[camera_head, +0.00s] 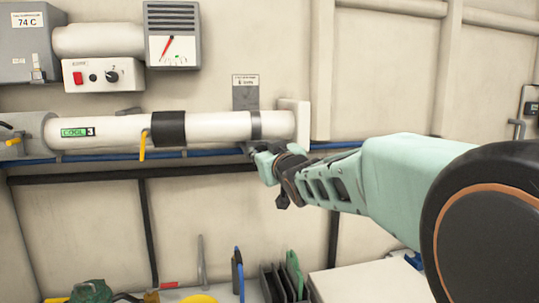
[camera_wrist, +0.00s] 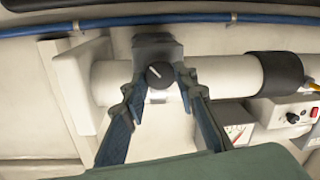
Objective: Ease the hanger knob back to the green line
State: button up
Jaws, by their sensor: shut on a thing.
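The hanger knob (camera_wrist: 158,75) is a dark round knob with a white pointer mark, under the pipe hanger, in the middle of the wrist view. My gripper (camera_wrist: 160,80) has a finger on each side of it and is shut on it. I cannot make out a green line at the knob.
A gauge (camera_head: 173,48) with a red needle and green marks hangs on the wall above the pipe. A switch box (camera_head: 103,76) sits beside it. A yellow lever (camera_head: 142,146) and a blue hose (camera_head: 95,157) are near the pipe. Gear lies along the bottom.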

jog(key=o, duration=1.2)
jog(key=shift+c, duration=0.2)
notch_tip(320, 180, up, 10)
